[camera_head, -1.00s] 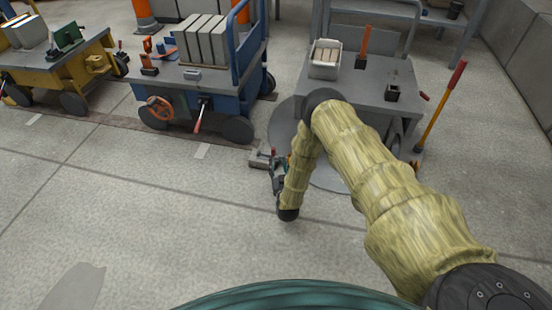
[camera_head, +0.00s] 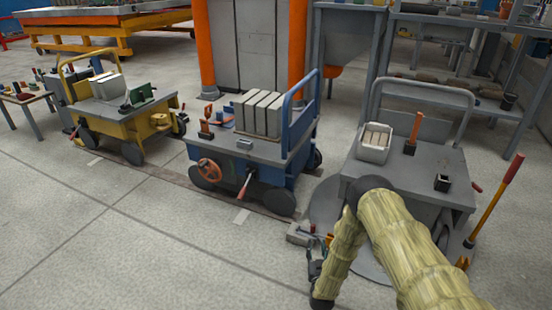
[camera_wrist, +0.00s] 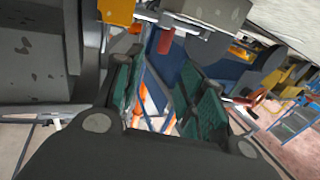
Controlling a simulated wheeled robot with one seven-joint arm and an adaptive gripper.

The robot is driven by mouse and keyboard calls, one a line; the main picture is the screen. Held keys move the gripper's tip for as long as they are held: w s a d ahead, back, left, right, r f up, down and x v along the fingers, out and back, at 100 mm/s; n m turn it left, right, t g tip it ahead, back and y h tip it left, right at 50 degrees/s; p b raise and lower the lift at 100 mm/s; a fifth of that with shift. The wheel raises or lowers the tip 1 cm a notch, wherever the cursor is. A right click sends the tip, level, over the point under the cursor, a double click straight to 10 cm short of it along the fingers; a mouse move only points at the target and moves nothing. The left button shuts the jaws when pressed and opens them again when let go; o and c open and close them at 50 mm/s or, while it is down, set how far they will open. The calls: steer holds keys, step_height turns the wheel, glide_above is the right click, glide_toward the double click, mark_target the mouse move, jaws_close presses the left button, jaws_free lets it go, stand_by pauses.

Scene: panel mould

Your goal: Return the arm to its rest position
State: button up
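My arm, in a yellow-tan sleeve, reaches up from the bottom right of the head view and bends down at a dark joint in front of the grey cart (camera_head: 420,165). My gripper (camera_head: 314,262) hangs low at the left of the arm, partly hidden and small in that view. In the wrist view my gripper (camera_wrist: 162,85) shows two green-padded fingers standing apart, with nothing held between them. Blue cart parts and orange posts show beyond the gap.
The blue cart (camera_head: 250,160) with grey blocks (camera_head: 260,113) stands left of the grey cart. The yellow cart (camera_head: 120,110) is farther left. A red-handled tool (camera_head: 495,210) leans at the grey cart's right. Open floor (camera_head: 120,240) lies at the front left.

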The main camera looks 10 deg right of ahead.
steer(key=s+a+f+g+y, duration=0.1)
steer(key=s, duration=0.2)
steer(key=s+a+g, duration=0.2)
steer(key=s, duration=0.1)
steer(key=s+a+f+n+g+y+p, duration=0.1)
steer(key=s+a, duration=0.1)
steer(key=s, duration=0.1)
steer(key=shift+s+f+g+y, duration=0.1)
steer(key=shift+f+g+y, duration=0.2)
steer(key=shift+f, duration=0.05)
steer(key=s+g, duration=0.1)
steer(key=s, duration=0.3)
steer(key=s+a+g+y, duration=0.1)
steer(key=s+g, duration=0.1)
steer(key=s, duration=0.3)
steer(key=s+a+g, duration=0.1)
steer(key=s+g, duration=0.1)
steer(key=s, duration=0.2)
steer(key=shift+s+a+n+p, duration=0.2)
steer(key=shift+s+n+p, duration=0.05)
steer(key=shift+n+p, duration=0.15)
steer(key=s+r+g+p, duration=0.1)
steer(key=s+r+g, duration=0.35)
steer(key=s, duration=0.85)
steer(key=s+r+g, duration=0.4)
steer(key=s+r, duration=0.1)
steer(key=s, duration=0.8)
step_height(320, 180, up, 38)
steer(key=p, duration=3.8)
steer(key=shift+d, duration=0.35)
